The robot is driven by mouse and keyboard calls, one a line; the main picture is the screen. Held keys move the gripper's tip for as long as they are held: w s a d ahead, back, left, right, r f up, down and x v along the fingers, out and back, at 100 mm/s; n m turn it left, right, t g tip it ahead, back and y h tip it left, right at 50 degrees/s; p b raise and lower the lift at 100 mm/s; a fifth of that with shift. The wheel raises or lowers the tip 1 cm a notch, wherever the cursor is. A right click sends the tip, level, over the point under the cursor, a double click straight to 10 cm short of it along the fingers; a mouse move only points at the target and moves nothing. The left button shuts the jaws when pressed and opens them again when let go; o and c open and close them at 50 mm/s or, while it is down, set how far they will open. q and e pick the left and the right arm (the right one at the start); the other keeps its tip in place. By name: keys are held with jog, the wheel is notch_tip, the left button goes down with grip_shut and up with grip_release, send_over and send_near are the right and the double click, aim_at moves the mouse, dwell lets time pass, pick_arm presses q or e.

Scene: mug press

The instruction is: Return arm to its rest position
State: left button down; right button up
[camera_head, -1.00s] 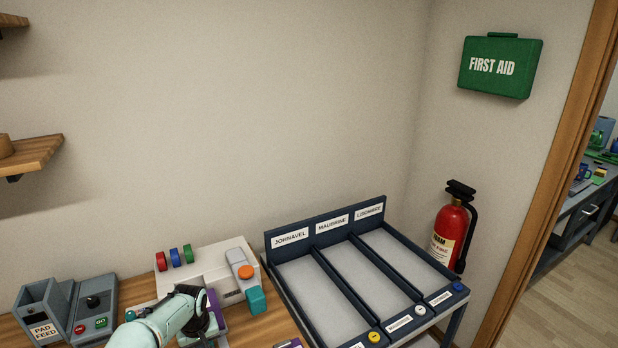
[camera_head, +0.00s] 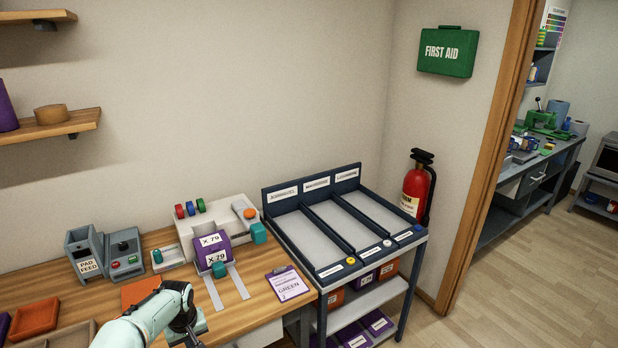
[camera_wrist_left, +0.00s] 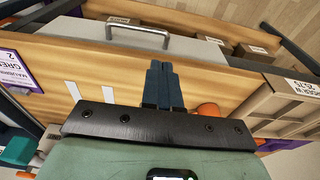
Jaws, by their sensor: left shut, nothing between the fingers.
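My left arm reaches in from the bottom of the head view, pale green with a dark wrist. Its gripper (camera_head: 190,328) is partly hidden by the wrist, over the front part of the wooden table (camera_head: 255,312). In the left wrist view the two dark fingers (camera_wrist_left: 163,86) are together and empty, with the table's front and a drawer handle (camera_wrist_left: 139,33) beyond. The press (camera_head: 210,219) with a purple block marked X 79 (camera_head: 212,250) stands farther back, apart from the gripper. My right gripper is not in view.
A purple clipboard (camera_head: 289,284) lies near the table's right end. A pad feed box (camera_head: 86,253) and button box (camera_head: 124,254) stand back left. An orange tray (camera_head: 34,316) is at the left. A dark three-lane rack (camera_head: 312,190) adjoins the table's right side.

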pick_arm(q)
jog(key=s+d+f+m+h, duration=0.1)
jog(key=s+d+f, duration=0.2)
jog(key=s+f, duration=0.3)
jog(key=s+d+f+g+h, duration=0.1)
jog(key=s+d+f, duration=0.25)
jog(key=f, duration=0.55)
jog(key=s+d+f+m+h, duration=0.1)
jog(key=s+d+f, duration=0.3)
jog(key=f, duration=0.3)
jog(key=s+d+f+h, duration=0.1)
jog(key=s+d+f, duration=0.1)
jog(key=s, duration=0.8)
jog(key=s+d+f+g, duration=0.1)
jog(key=s+d+f, duration=0.2)
jog(key=s, duration=0.7)
jog(key=shift+s+d+h, duration=0.25)
jog(key=shift+d+h, duration=0.15)
jog(key=shift+d, duration=0.85)
